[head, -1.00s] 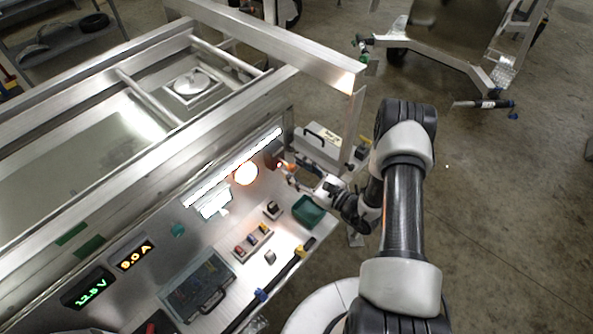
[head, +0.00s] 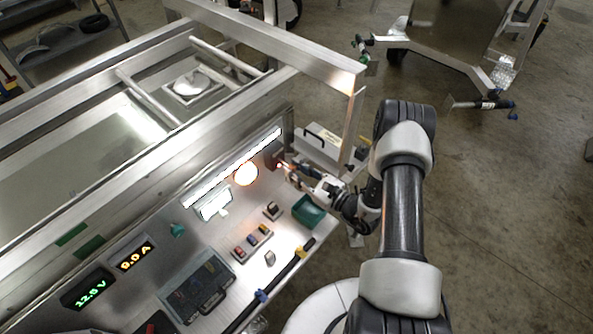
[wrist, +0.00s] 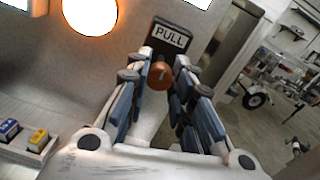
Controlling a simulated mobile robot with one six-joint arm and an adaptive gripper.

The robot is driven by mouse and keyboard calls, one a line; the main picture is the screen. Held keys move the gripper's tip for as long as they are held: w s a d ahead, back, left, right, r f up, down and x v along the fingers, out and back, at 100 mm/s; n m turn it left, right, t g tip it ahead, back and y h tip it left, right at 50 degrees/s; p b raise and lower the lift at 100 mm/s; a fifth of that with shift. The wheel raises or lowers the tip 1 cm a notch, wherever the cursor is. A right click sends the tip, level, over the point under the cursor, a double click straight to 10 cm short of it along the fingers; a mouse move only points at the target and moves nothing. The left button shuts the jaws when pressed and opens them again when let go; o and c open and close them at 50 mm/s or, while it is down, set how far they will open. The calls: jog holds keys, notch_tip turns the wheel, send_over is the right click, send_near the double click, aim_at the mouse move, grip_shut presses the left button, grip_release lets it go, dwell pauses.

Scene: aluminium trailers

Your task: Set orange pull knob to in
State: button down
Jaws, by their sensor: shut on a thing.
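The orange pull knob (wrist: 160,76) sticks out of the metal panel, just below a black label reading PULL (wrist: 171,36) in the wrist view. My gripper (wrist: 163,70) has its fingers on both sides of the knob and is shut on it. Its rounded orange end shows between the fingers, and the stem behind it is hard to see. In the head view my gripper (head: 288,168) reaches the right end of the panel, and the knob is too small and covered there to make out clearly.
A glowing round lamp (head: 245,174) sits left of the gripper on the panel. A green bin (head: 309,211), coloured switches (head: 252,240) and a dark case (head: 198,287) lie on the bench below. A grey box with a handle (head: 318,146) stands close behind the gripper.

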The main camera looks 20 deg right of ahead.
aim_at(295, 169)
dwell(0.3)
jog(key=b+x, duration=0.1)
jog(key=x, duration=0.2)
jog(key=shift+w+a, duration=0.1)
jog(key=shift+w, duration=0.15)
jog(key=c, duration=1.4)
grip_release()
jog(key=shift+o, duration=0.2)
jog(key=v, duration=1.2)
